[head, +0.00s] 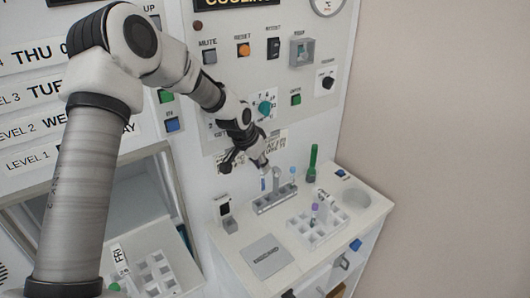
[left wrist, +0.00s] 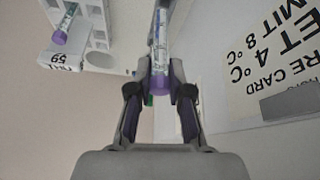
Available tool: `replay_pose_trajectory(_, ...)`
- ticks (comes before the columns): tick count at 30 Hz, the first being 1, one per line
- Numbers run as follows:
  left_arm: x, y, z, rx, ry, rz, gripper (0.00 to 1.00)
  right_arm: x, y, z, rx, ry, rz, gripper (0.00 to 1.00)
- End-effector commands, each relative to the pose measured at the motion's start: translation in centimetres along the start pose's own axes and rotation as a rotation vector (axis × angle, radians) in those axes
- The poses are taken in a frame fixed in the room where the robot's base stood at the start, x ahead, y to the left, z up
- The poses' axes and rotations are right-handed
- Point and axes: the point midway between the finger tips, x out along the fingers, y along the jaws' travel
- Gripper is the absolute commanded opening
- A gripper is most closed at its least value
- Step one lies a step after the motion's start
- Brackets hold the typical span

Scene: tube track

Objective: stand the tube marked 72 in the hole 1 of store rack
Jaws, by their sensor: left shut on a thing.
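My left gripper (head: 263,170) is shut on a slim tube with a purple cap, seen in the left wrist view (left wrist: 159,60). The tube's number cannot be read. In the head view the held tube (head: 263,184) hangs at the left end of a grey rack (head: 268,207); whether it is in a hole or above it I cannot tell. A white rack (head: 300,228) with several holes stands in front, with a purple-capped tube (head: 315,207) in it. Another white rack (head: 156,278) is in the open compartment at lower left. I cannot tell which is the store rack. My right gripper is not seen.
A green-handled item (head: 312,163) stands behind the racks. A small black-and-white device (head: 225,209) and a grey labelled plate (head: 266,257) are on the counter's left. A round recess (head: 356,197) is at the right. The control panel (head: 240,75) rises close behind.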

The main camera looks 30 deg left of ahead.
Motion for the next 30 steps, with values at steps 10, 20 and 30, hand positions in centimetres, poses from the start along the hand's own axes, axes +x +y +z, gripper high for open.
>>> replay_pose_trajectory(10,2.0,-1.7,1.3,0.010,0.001,-0.004,0.00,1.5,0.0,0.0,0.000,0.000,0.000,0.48)
replay_pose_trajectory(20,4.6,-1.7,2.5,0.009,0.001,-0.004,0.00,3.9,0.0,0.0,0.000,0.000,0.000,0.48)
replay_pose_trajectory(30,4.5,-1.7,2.5,0.009,0.001,-0.004,0.00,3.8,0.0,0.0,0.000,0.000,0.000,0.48)
